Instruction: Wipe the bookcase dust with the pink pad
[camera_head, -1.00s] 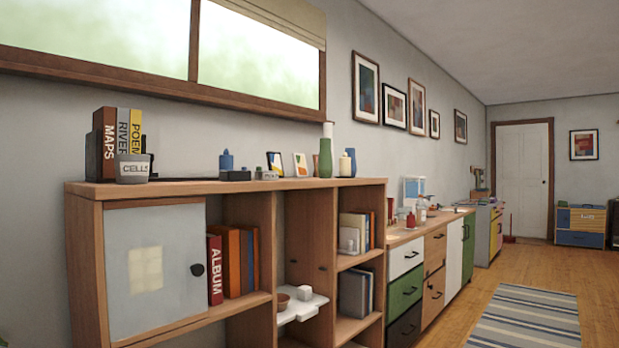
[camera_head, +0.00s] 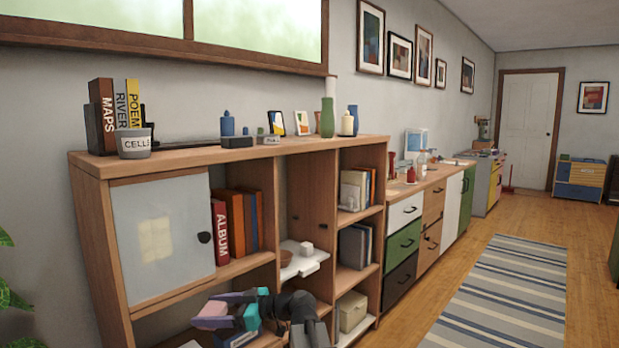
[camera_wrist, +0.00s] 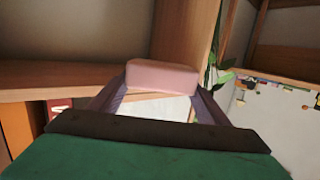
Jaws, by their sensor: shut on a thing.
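The pink pad (camera_head: 209,315) is in my gripper (camera_head: 226,304) at the bottom of the head view, in front of the lower part of the wooden bookcase (camera_head: 90,225). In the wrist view the pink pad (camera_wrist: 162,76) sits between the purple fingertips of my gripper (camera_wrist: 160,92), which is shut on it. A bookcase board (camera_wrist: 60,82) is left of the pad, and an upright panel stands behind it. I cannot make out whether the pad touches the bookcase. I cannot pick out any dust in these views.
The bookcase top holds books (camera_head: 104,120), a "CELL" pot (camera_head: 134,145), a green vase (camera_head: 327,118) and other small items. A frosted door (camera_head: 158,235) closes the left compartment. Beside it stand books (camera_head: 220,230). A plant (camera_head: 12,275) is at far left.

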